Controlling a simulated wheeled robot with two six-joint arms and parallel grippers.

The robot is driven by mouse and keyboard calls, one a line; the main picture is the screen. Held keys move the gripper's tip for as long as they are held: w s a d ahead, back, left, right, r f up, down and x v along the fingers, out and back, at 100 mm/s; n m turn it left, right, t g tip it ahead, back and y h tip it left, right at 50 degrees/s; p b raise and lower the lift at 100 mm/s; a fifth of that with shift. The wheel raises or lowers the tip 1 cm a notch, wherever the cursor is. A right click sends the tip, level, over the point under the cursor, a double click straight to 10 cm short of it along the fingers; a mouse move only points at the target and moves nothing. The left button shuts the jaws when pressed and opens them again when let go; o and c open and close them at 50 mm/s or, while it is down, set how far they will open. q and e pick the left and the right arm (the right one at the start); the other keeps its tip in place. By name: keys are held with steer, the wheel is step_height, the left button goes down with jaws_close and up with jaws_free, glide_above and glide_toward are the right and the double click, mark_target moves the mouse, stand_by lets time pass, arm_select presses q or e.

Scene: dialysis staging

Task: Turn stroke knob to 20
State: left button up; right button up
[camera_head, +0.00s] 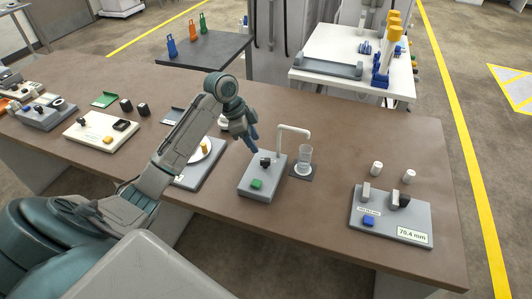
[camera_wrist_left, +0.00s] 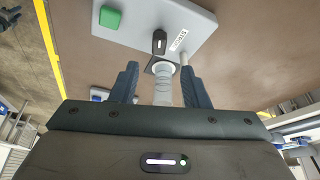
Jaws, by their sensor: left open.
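A grey box (camera_head: 262,178) in the middle of the table carries a small black knob (camera_head: 265,161) and a green button (camera_head: 257,184). The knob also shows in the left wrist view (camera_wrist_left: 159,41), beside a small white label too blurred to read surely. My left gripper (camera_head: 254,148) hangs just above and left of the knob, fingers pointing down. In the left wrist view its fingers (camera_wrist_left: 160,80) are spread apart with nothing gripped. The knob appears ahead of the fingertips, apart from them. The knob's setting cannot be read. My right gripper is not in view.
A white bent spout (camera_head: 295,131) rises behind the box, over a clear beaker (camera_head: 305,156) close to its right. A dial device (camera_head: 200,160) is left of the box.

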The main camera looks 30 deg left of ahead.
mark_target(265, 159)
arm_select(q)
steer(key=p+x, duration=0.1)
steer(key=x, duration=0.4)
steer(key=shift+s+d, duration=0.15)
steer(key=shift+s, duration=0.05)
steer(key=x, duration=0.3)
steer(key=shift+f, duration=0.1)
steer(key=shift+w, duration=0.1)
jaws_close()
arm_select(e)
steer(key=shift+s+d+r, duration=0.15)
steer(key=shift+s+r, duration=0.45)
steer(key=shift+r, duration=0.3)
